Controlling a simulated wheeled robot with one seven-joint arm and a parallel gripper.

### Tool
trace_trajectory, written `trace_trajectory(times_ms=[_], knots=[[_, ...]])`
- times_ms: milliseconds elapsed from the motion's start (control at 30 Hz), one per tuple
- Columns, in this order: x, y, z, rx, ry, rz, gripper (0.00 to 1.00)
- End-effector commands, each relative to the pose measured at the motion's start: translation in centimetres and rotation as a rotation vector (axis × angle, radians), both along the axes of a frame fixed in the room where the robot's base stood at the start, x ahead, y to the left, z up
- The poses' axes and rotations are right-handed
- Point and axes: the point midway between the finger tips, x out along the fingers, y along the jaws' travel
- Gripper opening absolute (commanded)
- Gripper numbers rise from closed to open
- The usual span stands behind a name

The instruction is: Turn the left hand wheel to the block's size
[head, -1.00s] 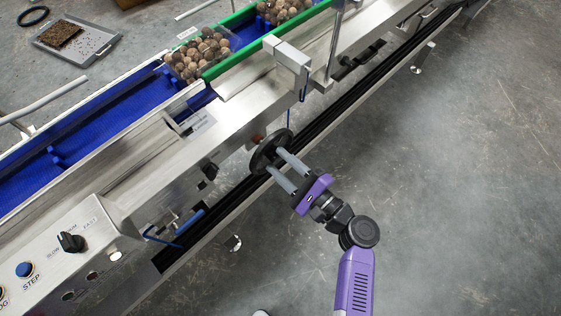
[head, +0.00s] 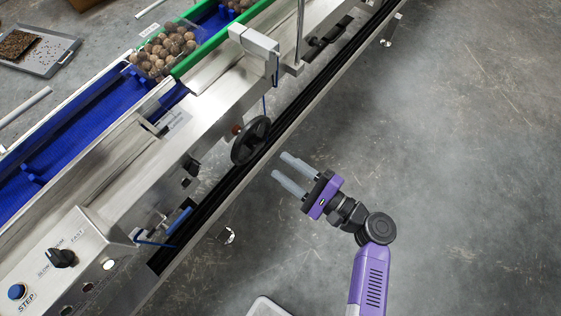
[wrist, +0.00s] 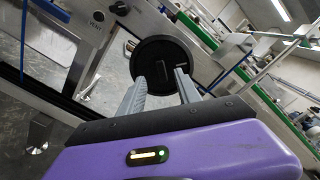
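The black hand wheel (head: 251,140) sits on the near side of the steel conveyor frame. In the wrist view the wheel (wrist: 163,52) shows face-on, just beyond the fingertips, with a raised bar or handle across it. My gripper (head: 282,168) is purple with two grey fingers. The fingers are parted with nothing between them, and they point at the wheel. I cannot make out a size block or a scale reading.
Clear trays of round brown items (head: 165,52) stand on the blue belt (head: 70,140) beside a green rail (head: 215,48). A control panel (head: 65,258) with a knob and blue button is at lower left. A white sensor box (head: 254,42) stands above the wheel. Floor at right is clear.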

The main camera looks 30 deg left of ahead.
Motion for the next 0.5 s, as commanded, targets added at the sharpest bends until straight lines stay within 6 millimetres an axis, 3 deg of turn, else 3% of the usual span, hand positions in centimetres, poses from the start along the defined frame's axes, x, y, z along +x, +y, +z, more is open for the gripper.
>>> trace_trajectory(times_ms=[167,300,500], knots=[[0.0,0.0,0.0,0.0,0.0,0.0,0.42],[0.0,0.0,-0.8,0.0,0.0,-0.001,0.67],[0.5,-0.1,-2.8,0.0,-0.087,-0.004,0.67]])
